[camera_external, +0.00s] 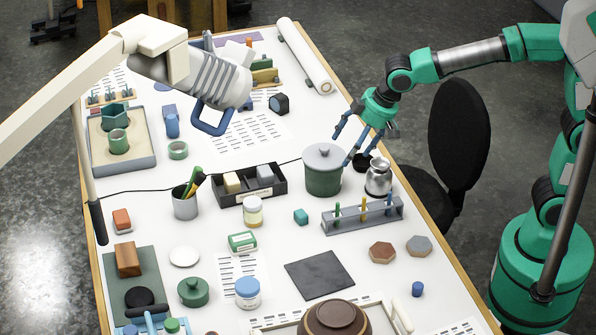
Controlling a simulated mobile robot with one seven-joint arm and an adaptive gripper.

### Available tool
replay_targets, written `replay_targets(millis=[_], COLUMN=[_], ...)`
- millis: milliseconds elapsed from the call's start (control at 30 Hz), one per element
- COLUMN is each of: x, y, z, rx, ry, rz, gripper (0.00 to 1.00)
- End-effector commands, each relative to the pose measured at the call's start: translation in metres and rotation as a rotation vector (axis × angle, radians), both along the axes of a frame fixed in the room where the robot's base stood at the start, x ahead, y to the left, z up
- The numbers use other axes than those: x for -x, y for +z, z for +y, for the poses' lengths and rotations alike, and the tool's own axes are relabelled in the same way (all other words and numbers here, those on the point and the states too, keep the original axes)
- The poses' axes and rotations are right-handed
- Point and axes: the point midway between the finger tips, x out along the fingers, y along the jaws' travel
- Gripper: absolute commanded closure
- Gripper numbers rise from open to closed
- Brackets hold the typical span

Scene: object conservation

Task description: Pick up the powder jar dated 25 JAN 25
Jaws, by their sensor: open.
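Several small labelled jars stand on the white table (275,150). One is a white jar with a pale lid (253,211), one is a white jar with a blue lid (247,292), and one is a green-and-white jar that seems to lie on its side (242,242). The label dates are too small to read, so I cannot tell which is dated 25 JAN 25. My gripper (350,148) is open, with its fingers pointing down beside a green lidded pot (323,178) and near a silver jar (378,179). It appears empty; contact with the pot is unclear.
A black divided box (283,188), a test-tube rack (362,216) and a pen cup (185,206) stand mid-table. A large lamp (215,75) hangs over the left side. A dark flat square (319,275) lies toward the front. A black chair (459,135) stands at the right edge.

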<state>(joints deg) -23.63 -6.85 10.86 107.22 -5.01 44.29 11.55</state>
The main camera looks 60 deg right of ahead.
Motion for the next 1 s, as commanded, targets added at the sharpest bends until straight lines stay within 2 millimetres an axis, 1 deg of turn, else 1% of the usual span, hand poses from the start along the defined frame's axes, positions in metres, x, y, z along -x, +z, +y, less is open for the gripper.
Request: replay_targets(millis=[33, 167, 200, 367, 500, 567, 600, 667, 700, 800, 900, 1000], x=[-0.01, -0.034, -0.04, -0.061, -0.074, -0.078, -0.079, -0.081, -0.082, -0.082, -0.081, -0.08], y=[-0.002, -0.014, -0.018, -0.038, -0.061, -0.071, -0.079, -0.09, -0.098, -0.114, -0.128, -0.137], z=[0.019, 0.065, 0.08, 0.14, 0.194, 0.218, 0.234, 0.257, 0.272, 0.303, 0.326, 0.34], rx=[0.003, 0.004, 0.005, 0.008, 0.011, 0.012, 0.013, 0.015, 0.015, 0.016, 0.017, 0.018], ry=[0.017, 0.048, 0.059, 0.098, 0.134, 0.149, 0.159, 0.173, 0.182, 0.203, 0.216, 0.225], rz=[0.005, 0.012, 0.013, 0.02, 0.026, 0.027, 0.03, 0.032, 0.033, 0.034, 0.036, 0.037], gripper=[0.24, 0.24, 0.24, 0.24, 0.24, 0.24, 0.24, 0.24, 0.24, 0.24, 0.24, 0.24])
